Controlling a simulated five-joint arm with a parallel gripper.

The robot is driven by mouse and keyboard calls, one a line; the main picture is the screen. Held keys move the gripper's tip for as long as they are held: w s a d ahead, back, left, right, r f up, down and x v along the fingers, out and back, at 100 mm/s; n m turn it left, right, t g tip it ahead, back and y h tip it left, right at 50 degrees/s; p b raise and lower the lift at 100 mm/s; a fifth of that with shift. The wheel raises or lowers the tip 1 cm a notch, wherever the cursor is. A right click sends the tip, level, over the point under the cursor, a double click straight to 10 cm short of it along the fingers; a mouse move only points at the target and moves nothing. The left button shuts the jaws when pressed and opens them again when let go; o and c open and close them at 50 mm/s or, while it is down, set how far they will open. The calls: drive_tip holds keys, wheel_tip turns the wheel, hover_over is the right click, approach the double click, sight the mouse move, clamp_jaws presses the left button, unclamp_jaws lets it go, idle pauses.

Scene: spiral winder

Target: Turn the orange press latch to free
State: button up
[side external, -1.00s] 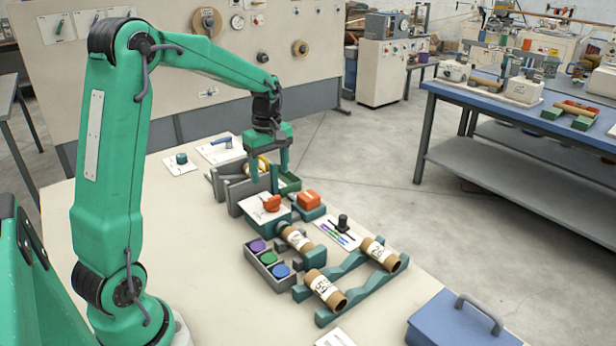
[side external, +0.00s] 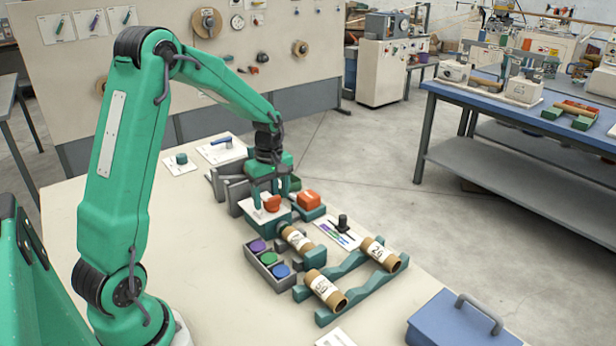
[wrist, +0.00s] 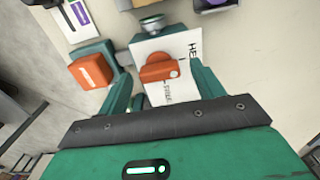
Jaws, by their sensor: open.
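The orange press latch (side external: 272,203) is a small rounded knob on a white plate (side external: 256,211) on top of a teal block. In the wrist view the latch (wrist: 158,70) has a bar shape, with a white spot on its right end, and lies over printed lettering. My gripper (side external: 271,198) is open, low over the latch, with one finger on either side in the side view. In the wrist view the fingers (wrist: 162,90) flank the latch with gaps showing. I cannot tell whether either finger touches it.
An orange block (side external: 309,199) on a teal base stands close to the right. Grey walls of a holder (side external: 232,193) stand behind. A cardboard tube (side external: 297,239), a tray (side external: 252,262) with coloured discs and a teal rack (side external: 362,295) with tubes are in front.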

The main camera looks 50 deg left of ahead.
drive_tip(key=c, duration=1)
drive_tip(key=shift+m, duration=0.3)
drive_tip(key=m, duration=1.3)
drive_tip(key=shift+m, duration=2.2)
